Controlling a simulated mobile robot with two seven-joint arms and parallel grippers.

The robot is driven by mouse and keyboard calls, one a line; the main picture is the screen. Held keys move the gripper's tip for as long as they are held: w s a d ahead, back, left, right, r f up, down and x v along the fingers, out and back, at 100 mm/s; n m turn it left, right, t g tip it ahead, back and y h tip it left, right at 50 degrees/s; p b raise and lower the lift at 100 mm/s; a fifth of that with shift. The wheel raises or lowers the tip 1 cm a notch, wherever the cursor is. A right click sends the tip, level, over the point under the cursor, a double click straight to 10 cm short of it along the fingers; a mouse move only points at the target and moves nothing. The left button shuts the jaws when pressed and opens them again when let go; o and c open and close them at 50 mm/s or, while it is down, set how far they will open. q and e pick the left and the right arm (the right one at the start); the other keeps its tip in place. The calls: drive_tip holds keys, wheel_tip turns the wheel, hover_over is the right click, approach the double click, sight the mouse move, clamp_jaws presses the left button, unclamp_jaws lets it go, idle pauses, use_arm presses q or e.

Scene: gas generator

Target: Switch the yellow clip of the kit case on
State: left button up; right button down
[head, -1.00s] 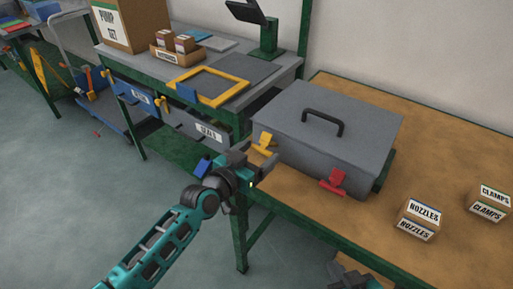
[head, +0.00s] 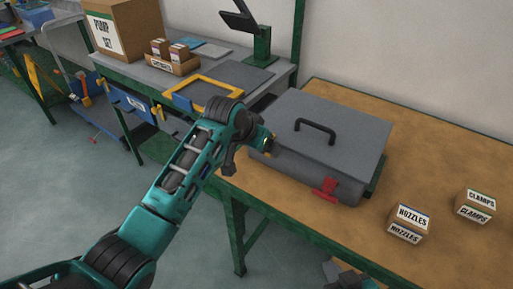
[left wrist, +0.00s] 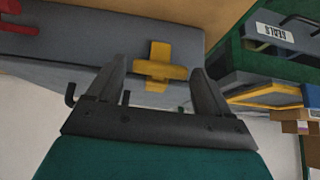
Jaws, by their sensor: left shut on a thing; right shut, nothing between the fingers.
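The grey kit case (head: 325,133) stands shut on the wooden bench, its black handle on top. Its yellow clip (left wrist: 160,51) shows on the case front in the left wrist view; in the head view my left arm hides nearly all of it. My left gripper (left wrist: 159,72) is at the clip, one finger on each side, shut on it. In the head view its fingers are mostly hidden behind its wrist. The case's red clip (head: 326,187) is on the same front side, further right. My right gripper (head: 345,275) is low at the bottom edge, shut and empty.
Boxes of nozzles (head: 408,224) and clamps (head: 475,206) stand right of the case on the bench (head: 300,210). A green-framed workbench at the left holds a yellow frame (head: 205,92), a cardboard box (head: 122,28) and a monitor stand (head: 262,45).

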use_arm(q)
drive_tip(key=shift+w+d+r+g+y, duration=0.2)
drive_tip(key=shift+w+g+y, duration=0.1)
drive_tip(key=shift+g, duration=0.1)
idle(0.3)
drive_tip(key=o, duration=0.9)
drive_tip(key=shift+o, duration=0.2)
drive_tip(key=v, duration=1.2)
drive_tip(key=shift+s+r, duration=0.15)
drive_tip(key=shift+r, duration=0.25)
drive_tip(key=shift+f, duration=0.1)
